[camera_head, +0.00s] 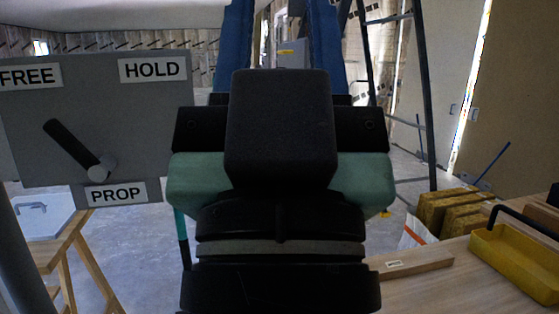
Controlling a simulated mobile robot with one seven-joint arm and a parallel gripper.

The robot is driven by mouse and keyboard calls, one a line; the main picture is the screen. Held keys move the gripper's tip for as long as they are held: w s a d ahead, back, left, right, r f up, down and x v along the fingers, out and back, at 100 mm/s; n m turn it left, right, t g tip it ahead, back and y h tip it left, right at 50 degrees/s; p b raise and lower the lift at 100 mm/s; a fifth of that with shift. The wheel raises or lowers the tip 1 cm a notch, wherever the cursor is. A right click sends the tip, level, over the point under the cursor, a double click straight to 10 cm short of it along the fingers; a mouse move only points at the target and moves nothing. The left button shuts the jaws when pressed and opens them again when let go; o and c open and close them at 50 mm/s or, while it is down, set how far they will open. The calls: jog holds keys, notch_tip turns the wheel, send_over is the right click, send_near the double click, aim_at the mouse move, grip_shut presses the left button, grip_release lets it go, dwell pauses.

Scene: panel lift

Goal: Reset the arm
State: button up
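My arm (280,245) fills the middle of the head view, in black and teal with a grey band. A large black block (280,130) sits at its far end, in front of a dark crossbar with teal parts below. These hide whatever lies behind them, and no fingertips show, so I cannot tell the state of my gripper. Nothing is seen held. At left is a grey panel (60,165) with FREE, HOLD and PROP labels. Its black lever (75,145) slants from a grey hub just above PROP up-left towards FREE. My arm appears apart from the lever.
Two blue uprights (240,45) rise behind my arm. A dark ladder (420,90) stands right of them. A wooden trestle (75,250) stands lower left.

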notch_tip(320, 180, up, 26)
jog(key=p, duration=2.3)
jog(key=shift+p, duration=0.35)
